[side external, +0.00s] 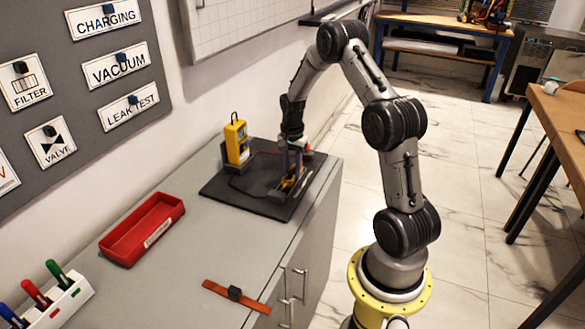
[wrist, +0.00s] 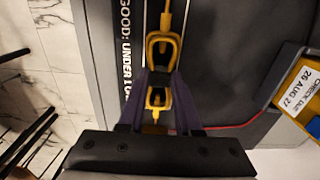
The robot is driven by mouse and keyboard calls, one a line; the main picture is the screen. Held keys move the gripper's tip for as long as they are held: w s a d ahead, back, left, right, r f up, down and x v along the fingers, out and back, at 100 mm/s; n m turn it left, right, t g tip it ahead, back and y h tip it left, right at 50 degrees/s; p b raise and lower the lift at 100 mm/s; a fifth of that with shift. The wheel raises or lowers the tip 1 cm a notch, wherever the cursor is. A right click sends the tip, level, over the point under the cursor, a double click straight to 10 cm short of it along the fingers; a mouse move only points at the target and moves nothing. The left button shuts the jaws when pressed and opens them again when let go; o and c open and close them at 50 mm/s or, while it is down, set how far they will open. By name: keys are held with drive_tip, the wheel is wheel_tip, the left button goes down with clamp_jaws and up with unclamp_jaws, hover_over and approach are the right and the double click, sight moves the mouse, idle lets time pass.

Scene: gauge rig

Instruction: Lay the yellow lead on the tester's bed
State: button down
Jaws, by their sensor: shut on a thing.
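The yellow lead (wrist: 165,18) runs from the top of the wrist view to a yellow loop-shaped end with a dark middle. My gripper (wrist: 161,78) has its two purple fingers shut on this end. In the side view my gripper (side external: 294,168) points down, low over the right part of a black base plate (side external: 222,194). Yellow parts show at and below the fingertips there. The tester (side external: 236,142), a yellow meter, stands on the plate's back left. The bed under the fingers is partly hidden. I cannot tell whether the lead touches it.
A red wire (wrist: 240,125) crosses the plate towards the meter. The cabinet top between tray and plate is clear.

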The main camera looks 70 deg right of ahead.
drive_tip(key=shift+c, duration=0.2)
unclamp_jaws()
idle(0.3)
drive_tip(key=shift+r, duration=4)
